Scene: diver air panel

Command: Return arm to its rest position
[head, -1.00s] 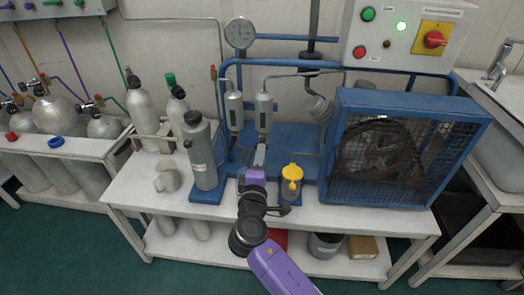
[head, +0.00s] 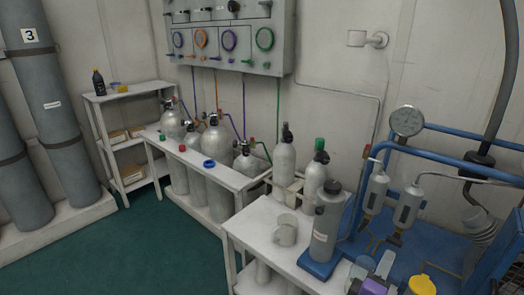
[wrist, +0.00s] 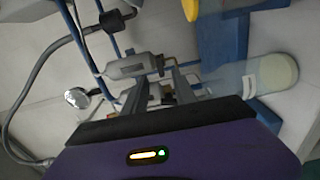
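My gripper (head: 373,266) is at the bottom right of the head view, with its purple housing partly cut off by the frame edge. In the wrist view my gripper (wrist: 156,88) shows two dark fingers apart, with nothing held between them. Beyond them are a grey filter cylinder (wrist: 130,66) and a pale, rounded cylinder (wrist: 262,78). Most of my arm is outside the head view.
Blue compressor piping (head: 405,150) stands close right. Cylinders fill the rack (head: 222,168) further left. Green floor lies open at left.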

